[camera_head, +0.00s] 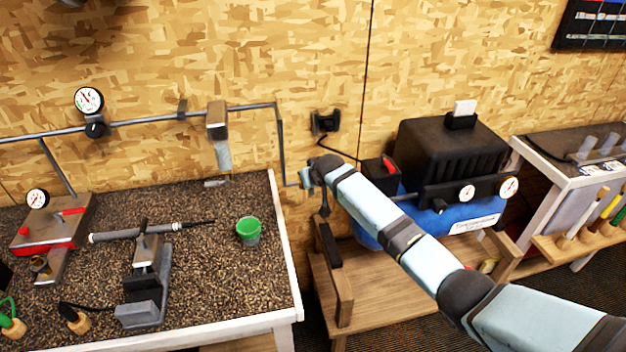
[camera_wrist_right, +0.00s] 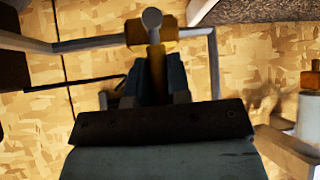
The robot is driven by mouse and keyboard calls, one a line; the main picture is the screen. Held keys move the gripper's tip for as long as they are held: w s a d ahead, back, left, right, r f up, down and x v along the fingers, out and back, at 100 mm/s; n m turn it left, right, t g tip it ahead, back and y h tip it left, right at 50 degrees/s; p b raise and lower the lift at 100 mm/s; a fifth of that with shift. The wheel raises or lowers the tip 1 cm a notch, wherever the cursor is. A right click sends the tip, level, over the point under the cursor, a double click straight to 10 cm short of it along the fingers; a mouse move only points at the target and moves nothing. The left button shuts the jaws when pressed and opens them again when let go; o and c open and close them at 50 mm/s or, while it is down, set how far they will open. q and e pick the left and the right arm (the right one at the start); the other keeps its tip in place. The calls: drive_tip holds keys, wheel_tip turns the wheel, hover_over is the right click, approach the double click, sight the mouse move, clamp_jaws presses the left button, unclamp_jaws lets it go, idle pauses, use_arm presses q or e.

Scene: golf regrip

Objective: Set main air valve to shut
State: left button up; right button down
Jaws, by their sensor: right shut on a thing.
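The main air valve shows in the right wrist view as a brass body (camera_wrist_right: 138,34) on a grey pipe, with a grey rounded part (camera_wrist_right: 152,18) in front of it. My right gripper (camera_wrist_right: 156,62) is shut on the valve's handle, which is mostly hidden between the dark fingers. In the head view my right gripper (camera_head: 312,176) is at the lower end of the wall pipe (camera_head: 281,145), between the bench and the blue compressor (camera_head: 370,236). The valve is covered by the gripper there, and I cannot tell the handle's exact angle. My left gripper is not in view.
The bench (camera_head: 206,282) at left holds a green cup (camera_head: 249,231), a vise (camera_head: 146,285) with a club shaft (camera_head: 140,231), and a red-edged device with a gauge (camera_head: 37,199). A low wooden stand (camera_head: 340,290) carries the compressor. A black outlet (camera_head: 325,121) is on the wall above the gripper.

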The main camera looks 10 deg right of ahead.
idle(0.3)
drive_tip(key=c, duration=1.1)
unclamp_jaws()
drive_tip(key=shift+s, duration=0.1)
drive_tip(key=v, duration=1.3)
drive_tip(key=shift+s+r+b, duration=0.2)
drive_tip(key=shift+r+b, duration=0.05)
drive_tip(key=shift+b, duration=0.1)
drive_tip(key=s+f+y+p, duration=0.1)
drive_tip(key=s+f, duration=1.7)
drive_tip(key=s, duration=0.1)
drive_tip(key=s+d+f, duration=0.1)
drive_tip(key=s, duration=0.6)
drive_tip(key=s+d+f+t, duration=0.1)
drive_tip(key=s, duration=0.6)
drive_tip(key=s+d+f+t+p, duration=0.1)
drive_tip(key=s+f, duration=0.1)
drive_tip(key=s, duration=0.5)
drive_tip(key=shift+s+d, duration=0.1)
drive_tip(key=shift+d, duration=0.05)
